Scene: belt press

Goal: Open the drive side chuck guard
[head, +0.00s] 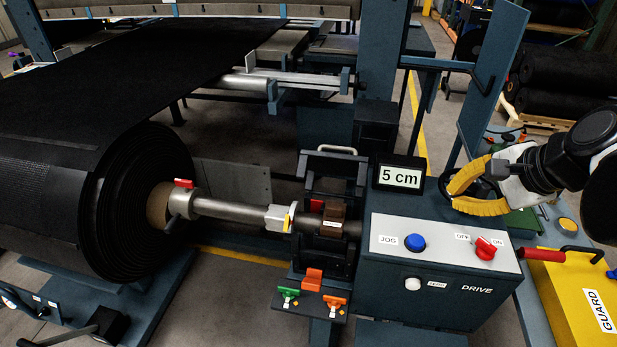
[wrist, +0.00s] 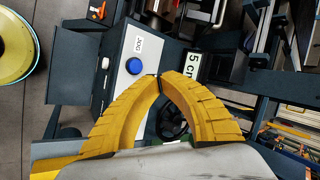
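A black slotted frame with a pale bar handle (head: 337,150) stands at the chuck on the drive side, left of the control box; I take it to be the chuck guard. The chuck area below it, with a brown block (head: 333,212) and the roll's shaft (head: 235,210), shows uncovered from above. The handle also shows at the top of the wrist view (wrist: 218,12). My gripper (head: 453,192) has yellow ribbed fingers and is right of the display, apart from the guard. In the wrist view its fingertips (wrist: 160,76) meet, with nothing held between them.
The drive control box (head: 440,243) has a blue jog button (head: 415,243), a red switch (head: 485,248) and a 5 cm display (head: 399,175). A black handwheel (wrist: 172,121) lies beyond my fingers. A yellow panel marked GUARD (head: 575,285) is at right. A black belt roll (head: 120,210) fills the left.

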